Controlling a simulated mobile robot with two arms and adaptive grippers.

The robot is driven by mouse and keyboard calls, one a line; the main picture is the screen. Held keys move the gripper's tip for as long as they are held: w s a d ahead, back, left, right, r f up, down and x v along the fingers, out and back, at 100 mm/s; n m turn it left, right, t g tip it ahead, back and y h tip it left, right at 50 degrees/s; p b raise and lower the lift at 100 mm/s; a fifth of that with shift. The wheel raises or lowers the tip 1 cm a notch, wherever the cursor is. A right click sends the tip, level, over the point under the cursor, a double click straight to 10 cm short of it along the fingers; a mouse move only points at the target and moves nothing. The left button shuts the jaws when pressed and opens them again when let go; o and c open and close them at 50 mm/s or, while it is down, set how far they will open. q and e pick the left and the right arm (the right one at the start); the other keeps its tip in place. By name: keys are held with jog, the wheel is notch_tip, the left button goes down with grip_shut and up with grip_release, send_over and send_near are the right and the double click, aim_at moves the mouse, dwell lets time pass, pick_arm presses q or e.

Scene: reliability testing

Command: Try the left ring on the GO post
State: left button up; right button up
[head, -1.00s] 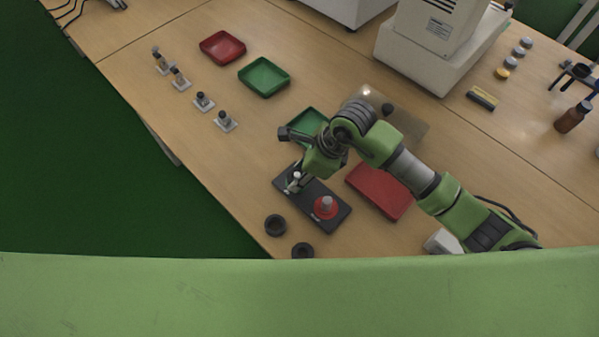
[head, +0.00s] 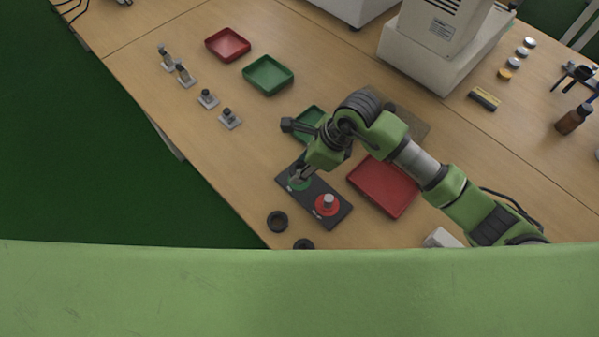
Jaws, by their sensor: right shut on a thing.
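The dark gauge plate (head: 316,197) carries a green disc (head: 303,187) at its left end, taken as the GO side, and a red disc with a silver post (head: 327,204) at its right end. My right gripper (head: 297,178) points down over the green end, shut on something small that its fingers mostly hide. The green side's post is hidden too, so I cannot tell whether they touch. A dark ring (head: 277,222) lies in front of the plate, and another dark ring (head: 304,244) lies right of it, partly cut off by a green edge. My left gripper is not in view.
A green tray (head: 309,120) stands behind my right gripper, partly hidden, and a red tray (head: 383,187) to its right. Another red tray (head: 228,44) and green tray (head: 268,75) stand farther back. Several small post stands (head: 207,98) line the left. A white machine (head: 436,45) stands behind.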

aim_at(294, 168)
jog(key=shift+r+p, duration=1.1)
jog(key=shift+r, duration=0.8)
